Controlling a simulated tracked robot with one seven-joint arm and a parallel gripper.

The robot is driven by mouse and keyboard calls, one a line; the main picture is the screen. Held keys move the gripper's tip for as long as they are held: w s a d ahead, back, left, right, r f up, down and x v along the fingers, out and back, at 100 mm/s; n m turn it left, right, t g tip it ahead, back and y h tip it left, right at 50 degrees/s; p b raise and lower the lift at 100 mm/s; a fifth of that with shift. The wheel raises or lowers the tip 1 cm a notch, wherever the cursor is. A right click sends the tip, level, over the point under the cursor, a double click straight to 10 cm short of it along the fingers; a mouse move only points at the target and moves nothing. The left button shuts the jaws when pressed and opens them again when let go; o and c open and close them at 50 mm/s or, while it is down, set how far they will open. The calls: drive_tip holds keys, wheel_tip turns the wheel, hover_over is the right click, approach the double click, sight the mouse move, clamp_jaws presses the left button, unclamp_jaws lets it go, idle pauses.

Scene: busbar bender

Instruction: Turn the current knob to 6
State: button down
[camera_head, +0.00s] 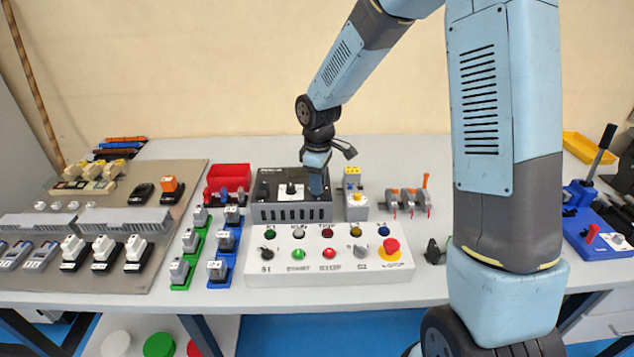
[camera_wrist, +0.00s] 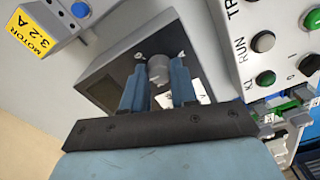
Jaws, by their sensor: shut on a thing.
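A dark grey power box (camera_head: 291,211) with a slotted front stands at the back middle of the bench. My gripper (camera_head: 317,188) comes down from above onto the right part of its top panel and hides what is there. In the wrist view, my gripper (camera_wrist: 158,82) has one finger on each side of a round grey knob (camera_wrist: 158,68) on the dark panel (camera_wrist: 115,75) and is shut on it. A small ring-like mark shows beside the knob. I cannot read the knob's setting.
A white control panel (camera_head: 330,272) with lamps, buttons and a red stop button stands in front of the box. A motor unit (camera_head: 355,207) with a yellow label is close to its right. A red bin (camera_head: 229,177) is behind at left.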

drive_tip(key=m, duration=0.5)
drive_tip(key=shift+w+m, duration=0.1)
drive_tip(key=shift+m, duration=0.3)
drive_tip(key=m, duration=0.4)
drive_tip(key=shift+r+m, duration=0.1)
drive_tip(key=shift+m, duration=0.3)
drive_tip(key=c, duration=0.9)
unclamp_jaws()
wheel_tip(320, 180, up, 14)
drive_tip(key=shift+f, duration=0.2)
